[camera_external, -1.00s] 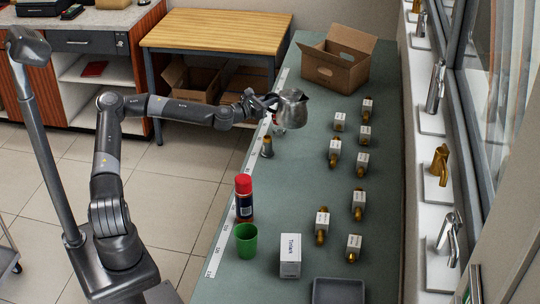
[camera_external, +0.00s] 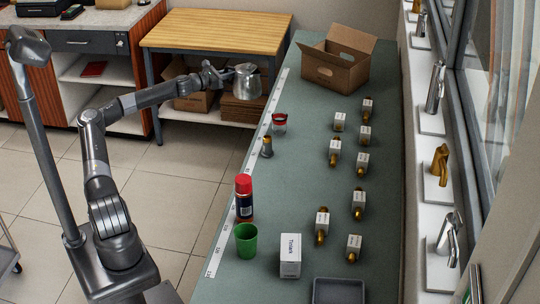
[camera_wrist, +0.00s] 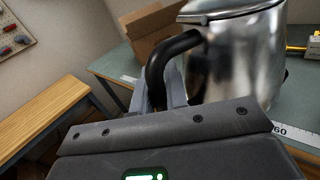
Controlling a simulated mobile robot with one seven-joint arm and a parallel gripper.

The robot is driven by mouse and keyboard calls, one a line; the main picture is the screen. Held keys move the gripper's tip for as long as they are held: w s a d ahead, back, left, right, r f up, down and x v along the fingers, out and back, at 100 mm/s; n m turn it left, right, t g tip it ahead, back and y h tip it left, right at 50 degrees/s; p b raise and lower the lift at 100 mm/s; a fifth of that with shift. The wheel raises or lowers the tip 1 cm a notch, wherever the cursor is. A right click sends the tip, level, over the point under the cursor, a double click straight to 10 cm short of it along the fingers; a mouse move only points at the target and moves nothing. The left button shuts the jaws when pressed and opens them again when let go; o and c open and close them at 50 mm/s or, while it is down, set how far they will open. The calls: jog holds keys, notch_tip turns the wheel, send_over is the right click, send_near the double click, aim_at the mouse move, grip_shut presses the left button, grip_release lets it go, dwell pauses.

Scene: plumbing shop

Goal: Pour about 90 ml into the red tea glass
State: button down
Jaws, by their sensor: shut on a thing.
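A shiny metal pitcher (camera_external: 247,82) is held in the air at the left edge of the counter, looking roughly upright. My gripper (camera_external: 216,76) is shut on its black handle, which shows close up in the wrist view (camera_wrist: 166,62). The red tea glass (camera_external: 279,123) stands on the counter, below and to the right of the pitcher in the external view. It has a red band near the top and a clear lower part. The pitcher is apart from the glass. The contents of both cannot be made out, and the glass does not show in the wrist view.
A small dark cylinder with a brass-coloured part (camera_external: 267,147) stands near the glass. A red-capped bottle (camera_external: 243,197) and green cup (camera_external: 246,241) stand along the left edge. Several boxed brass fittings (camera_external: 334,153) line the right. An open cardboard box (camera_external: 336,66) stands behind.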

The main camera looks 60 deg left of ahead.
aim_at(250, 81)
notch_tip(250, 81, down, 14)
jog(key=a, duration=0.1)
jog(key=shift+s+r, duration=0.2)
dwell(0.4)
jog(key=shift+r, duration=0.1)
jog(key=w+d+r+m+g, duration=0.1)
jog(key=d+r+m, duration=0.1)
jog(key=r, duration=0.1)
jog(key=w+d+r+m+g+y+p, duration=0.1)
jog(key=d+r+m+g, duration=0.1)
jog(key=d+r, duration=0.1)
jog(key=w+d+r+m+g+y, duration=0.1)
jog(key=w+d+r+m, duration=0.1)
jog(key=r, duration=0.1)
jog(key=shift+d+r+g, duration=0.25)
jog(key=shift+g, duration=0.05)
jog(key=shift+w+d+r+m+g+y+p, duration=0.2)
jog(key=shift+d+r+m+y+p, duration=0.1)
jog(key=shift+r+m+p, duration=0.15)
jog(key=shift+w+d+r+m+g+y+p, duration=0.2)
jog(key=shift+d+r+m+y+p, duration=0.15)
jog(key=shift+r, duration=0.2)
jog(key=shift+d+r+p, duration=0.15)
jog(key=shift+r+p, duration=0.05)
jog(key=shift+p, duration=0.15)
jog(key=shift+w, duration=0.1)
